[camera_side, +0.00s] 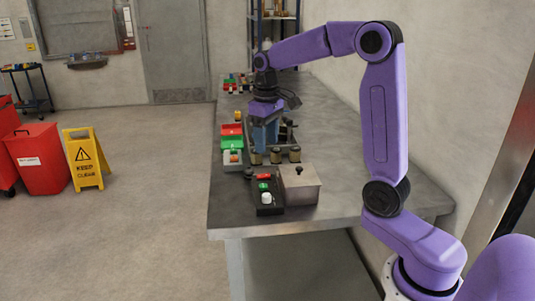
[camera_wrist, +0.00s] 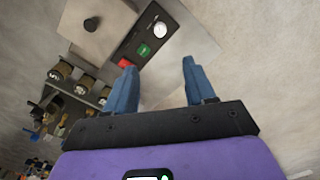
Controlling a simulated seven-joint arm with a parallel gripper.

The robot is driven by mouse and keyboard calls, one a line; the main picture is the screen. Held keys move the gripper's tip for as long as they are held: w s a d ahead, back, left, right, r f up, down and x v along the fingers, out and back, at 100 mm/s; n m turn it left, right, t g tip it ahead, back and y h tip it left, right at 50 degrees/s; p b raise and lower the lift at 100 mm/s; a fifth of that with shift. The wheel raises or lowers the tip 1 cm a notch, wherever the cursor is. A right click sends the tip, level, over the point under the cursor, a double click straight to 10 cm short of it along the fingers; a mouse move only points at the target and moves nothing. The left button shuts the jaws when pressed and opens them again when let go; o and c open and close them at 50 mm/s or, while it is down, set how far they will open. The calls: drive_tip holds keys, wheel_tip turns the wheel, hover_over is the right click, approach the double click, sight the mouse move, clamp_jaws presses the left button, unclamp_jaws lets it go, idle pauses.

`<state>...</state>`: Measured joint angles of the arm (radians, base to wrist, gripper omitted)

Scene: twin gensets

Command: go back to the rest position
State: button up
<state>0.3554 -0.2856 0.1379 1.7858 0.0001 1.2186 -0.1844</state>
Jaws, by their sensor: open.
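My gripper (camera_side: 264,146) hangs over the workbench with its blue fingers pointing down, behind the row of round posts in the side view. In the wrist view my gripper (camera_wrist: 158,66) has its two blue fingers spread wide with nothing between them. The black control panel (camera_side: 266,197), with red and green buttons and a white knob, sits on the bench toward the near end. The panel also shows beyond the fingertips in the wrist view (camera_wrist: 134,42). My gripper is apart from it.
A metal box with a black knob (camera_side: 300,188) stands beside the panel. Several dark posts with tan bands (camera_side: 275,156) stand behind it. Small coloured items (camera_side: 232,87) lie at the far end. The near bench surface (camera_side: 340,205) is clear.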

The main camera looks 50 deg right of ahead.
drive_tip(key=s+a+f+n, duration=0.3)
drive_tip(key=s+a+n, duration=0.2)
drive_tip(key=s+a, duration=0.65)
drive_tip(key=s+f+n, duration=0.2)
drive_tip(key=s+n, duration=0.1)
drive_tip(key=s, duration=0.5)
drive_tip(key=s+f+n, duration=0.1)
drive_tip(key=s+n, duration=0.2)
drive_tip(key=s, duration=0.6)
drive_tip(key=shift+s+a+f, duration=0.2)
drive_tip(key=shift+a+f, duration=0.15)
drive_tip(key=shift+f, duration=0.05)
